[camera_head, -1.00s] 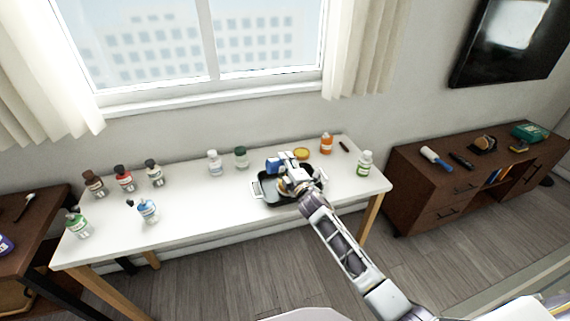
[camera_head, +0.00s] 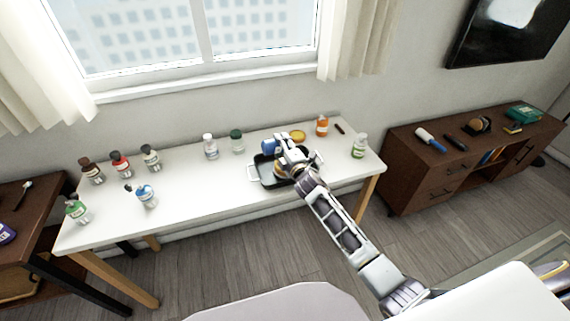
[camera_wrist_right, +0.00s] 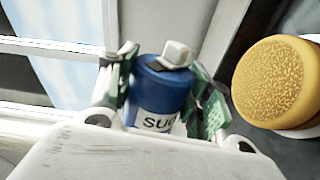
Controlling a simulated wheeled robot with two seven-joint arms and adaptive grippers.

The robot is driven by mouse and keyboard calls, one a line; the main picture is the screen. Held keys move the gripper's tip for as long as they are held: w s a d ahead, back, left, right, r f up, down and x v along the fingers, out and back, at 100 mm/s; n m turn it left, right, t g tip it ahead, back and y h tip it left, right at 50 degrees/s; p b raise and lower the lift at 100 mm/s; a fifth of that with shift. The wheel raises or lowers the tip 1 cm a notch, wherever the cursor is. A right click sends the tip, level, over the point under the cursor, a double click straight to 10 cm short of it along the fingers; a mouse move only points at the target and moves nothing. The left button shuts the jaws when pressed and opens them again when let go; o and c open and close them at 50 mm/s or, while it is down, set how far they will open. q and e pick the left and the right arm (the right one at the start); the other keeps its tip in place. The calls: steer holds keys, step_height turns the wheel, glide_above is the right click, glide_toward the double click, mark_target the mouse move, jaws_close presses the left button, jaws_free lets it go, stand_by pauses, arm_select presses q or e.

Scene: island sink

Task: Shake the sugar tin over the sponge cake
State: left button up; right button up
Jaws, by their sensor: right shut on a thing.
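My right gripper (camera_wrist_right: 165,95) is shut on the blue sugar tin (camera_wrist_right: 160,100), whose label shows the letters "SU" in the right wrist view. In the head view the tin (camera_head: 269,146) shows as a blue shape at the gripper (camera_head: 280,146), above the dark tray (camera_head: 266,180). The golden round sponge cake (camera_wrist_right: 275,82) is to the right of the tin in the right wrist view. In the head view only a bit of the cake (camera_head: 279,170) shows, in the tray and mostly hidden by the gripper. My left gripper is not in view.
The tray stands on a white table (camera_head: 205,200). A yellow lid-like round thing (camera_head: 298,136), an orange bottle (camera_head: 322,126) and a white bottle with a green label (camera_head: 359,147) stand near it. Several bottles stand at the table's left. The table's front middle is clear.

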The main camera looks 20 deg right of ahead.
step_height(320, 180, up, 2)
steer(key=n, duration=0.1)
steer(key=n+p, duration=0.1)
steer(key=n, duration=0.2)
steer(key=shift+r+n+p, duration=0.25)
steer(key=shift+n+p, duration=0.05)
steer(key=shift+r+n, duration=0.2)
steer(key=shift+n, duration=0.4)
